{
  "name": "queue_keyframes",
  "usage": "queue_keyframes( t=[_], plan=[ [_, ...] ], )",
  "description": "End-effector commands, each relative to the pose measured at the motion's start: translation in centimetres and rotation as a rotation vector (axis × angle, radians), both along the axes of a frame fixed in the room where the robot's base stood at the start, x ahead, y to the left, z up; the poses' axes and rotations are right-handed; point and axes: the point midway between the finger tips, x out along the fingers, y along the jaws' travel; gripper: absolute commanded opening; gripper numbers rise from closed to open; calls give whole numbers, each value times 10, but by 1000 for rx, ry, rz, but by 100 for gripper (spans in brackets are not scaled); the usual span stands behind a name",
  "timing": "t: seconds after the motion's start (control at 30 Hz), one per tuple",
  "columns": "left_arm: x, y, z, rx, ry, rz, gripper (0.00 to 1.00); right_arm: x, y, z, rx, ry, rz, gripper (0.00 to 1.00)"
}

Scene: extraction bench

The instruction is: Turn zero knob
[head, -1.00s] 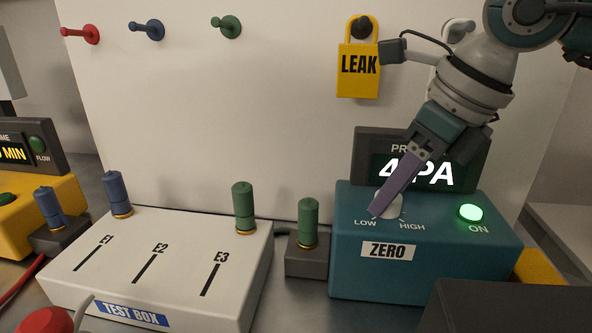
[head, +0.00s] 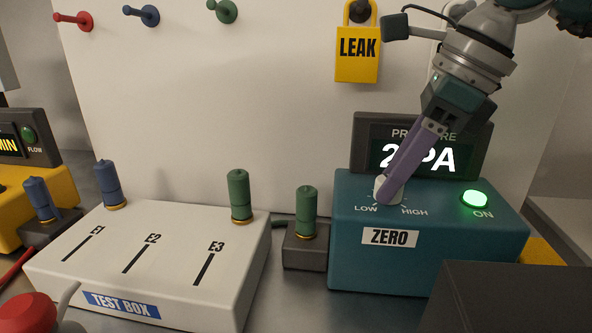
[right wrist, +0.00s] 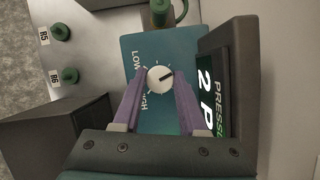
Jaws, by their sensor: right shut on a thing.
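The zero knob (head: 381,187) is a white dial on the sloped top of the teal pressure box (head: 350,250), between the LOW and HIGH marks. In the right wrist view the knob (right wrist: 160,77) shows a dark pointer line aimed toward the display side. My right gripper (head: 388,194) reaches down from the upper right, its purple fingers shut on the knob and hiding part of it. The pressure display (head: 470,158) reads 2 PA, partly covered by the fingers. My left gripper is not in view.
A green lit ON button (head: 476,199) is right of the knob. A white test box (head: 150,262) with blue and green plugs stands at left. A yellow LEAK padlock (head: 357,52) hangs on the panel behind. A dark box (head: 510,300) is at front right.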

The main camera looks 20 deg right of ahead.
Motion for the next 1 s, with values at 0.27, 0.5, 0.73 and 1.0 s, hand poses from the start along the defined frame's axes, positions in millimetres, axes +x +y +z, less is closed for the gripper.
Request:
queue_keyframes(
  t=[0.27, 0.5, 0.73, 1.0],
  plan=[
    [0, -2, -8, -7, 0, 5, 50, 1, 0, 0, 1, -2, 124, 0],
    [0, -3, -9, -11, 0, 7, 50, 1, 0, 1, 1, -2, 161, 0],
    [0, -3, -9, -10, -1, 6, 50, 1, 0, 1, 1, -2, 162, 0],
    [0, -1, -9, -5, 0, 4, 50, 1, 0, 1, 0, -1, 161, 61]
  ],
)
